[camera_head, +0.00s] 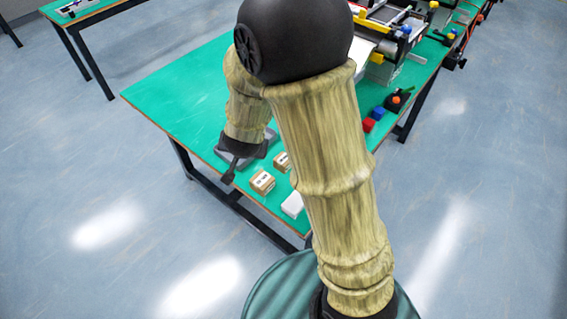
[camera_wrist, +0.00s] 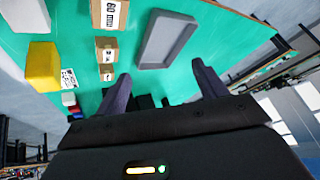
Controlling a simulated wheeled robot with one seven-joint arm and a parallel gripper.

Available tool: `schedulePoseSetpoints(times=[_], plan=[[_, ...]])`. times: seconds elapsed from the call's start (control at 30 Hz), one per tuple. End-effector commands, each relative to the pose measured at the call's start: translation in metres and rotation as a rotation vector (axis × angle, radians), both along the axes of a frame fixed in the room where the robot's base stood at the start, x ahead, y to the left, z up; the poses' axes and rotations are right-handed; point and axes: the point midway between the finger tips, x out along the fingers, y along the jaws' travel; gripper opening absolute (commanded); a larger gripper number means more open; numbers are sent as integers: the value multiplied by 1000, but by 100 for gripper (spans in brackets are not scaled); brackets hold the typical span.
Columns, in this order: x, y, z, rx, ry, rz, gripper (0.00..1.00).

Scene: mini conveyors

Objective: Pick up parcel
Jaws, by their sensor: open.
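Several brown cardboard parcels lie on the green table. In the head view one parcel (camera_head: 262,182) sits near the table's front edge, and a second parcel (camera_head: 281,160) is partly hidden by my arm. In the wrist view a larger labelled parcel (camera_wrist: 109,14) is at the top, with a middle parcel (camera_wrist: 106,49) and a small parcel (camera_wrist: 106,72) in line below it. My gripper (camera_head: 238,164) is beside the parcels, to the left of them in the head view. In the wrist view my gripper (camera_wrist: 163,90) has its fingers wide apart, with nothing between them.
A grey tray (camera_wrist: 167,42) lies on the table close to my gripper. A white box (camera_wrist: 25,15) and a yellow block (camera_wrist: 43,66) are at the wrist view's left. Mini conveyors (camera_head: 385,40) stand at the back right. The table's left part (camera_head: 175,95) is clear.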

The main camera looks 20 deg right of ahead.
Motion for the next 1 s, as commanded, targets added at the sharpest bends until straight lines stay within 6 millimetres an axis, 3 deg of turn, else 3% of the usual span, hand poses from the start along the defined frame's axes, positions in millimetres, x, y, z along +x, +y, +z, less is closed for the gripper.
schedulePoseSetpoints(times=[0.1,0.23,0.37,0.5,0.7,1.0], plan=[[16,21,-27,-42,-72,-126,71],[20,32,-52,-128,-150,-276,71],[6,37,-76,-256,-226,-422,71],[-22,39,-92,-411,-299,-555,71],[-49,38,-98,-537,-352,-651,71],[-51,38,-98,-542,-354,-658,71]])
